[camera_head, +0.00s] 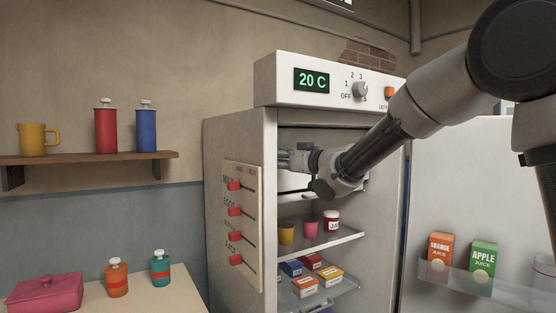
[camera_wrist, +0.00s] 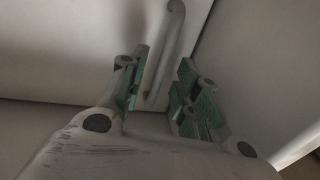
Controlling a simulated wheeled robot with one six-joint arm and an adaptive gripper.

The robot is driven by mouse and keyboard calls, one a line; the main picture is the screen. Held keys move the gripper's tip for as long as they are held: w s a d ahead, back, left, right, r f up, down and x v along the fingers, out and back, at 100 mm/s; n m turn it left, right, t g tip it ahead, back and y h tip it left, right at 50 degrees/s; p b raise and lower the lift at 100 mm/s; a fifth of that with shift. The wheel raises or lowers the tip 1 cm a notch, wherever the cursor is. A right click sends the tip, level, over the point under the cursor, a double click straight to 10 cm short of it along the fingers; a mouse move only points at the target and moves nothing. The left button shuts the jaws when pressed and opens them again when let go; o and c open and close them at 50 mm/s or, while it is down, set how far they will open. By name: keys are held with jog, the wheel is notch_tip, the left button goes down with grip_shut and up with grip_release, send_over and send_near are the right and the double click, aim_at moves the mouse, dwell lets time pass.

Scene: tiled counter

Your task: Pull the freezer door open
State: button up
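The freezer door (camera_head: 291,183) is a pale panel in the upper part of the open fridge, partly hidden by my arm. It looks closed, though my arm hides much of it. In the wrist view the freezer door (camera_wrist: 70,50) fills the upper left, with a pale bar handle (camera_wrist: 166,45) on it. My gripper (camera_head: 284,160) is inside the fridge, in front of the freezer door. In the wrist view my gripper (camera_wrist: 165,88) is open, its green-padded fingers apart, with the handle's lower end between or just beyond them. I cannot tell whether they touch it.
The fridge door (camera_head: 455,180) stands wide open at right, with an orange carton (camera_head: 440,251) and a green carton (camera_head: 484,259) on its shelf. Cups, a jar (camera_head: 332,222) and small boxes sit on shelves below my gripper. The fridge side walls are close around it.

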jog(key=shift+w+a, duration=0.1)
jog(key=shift+w, duration=0.05)
grip_shut()
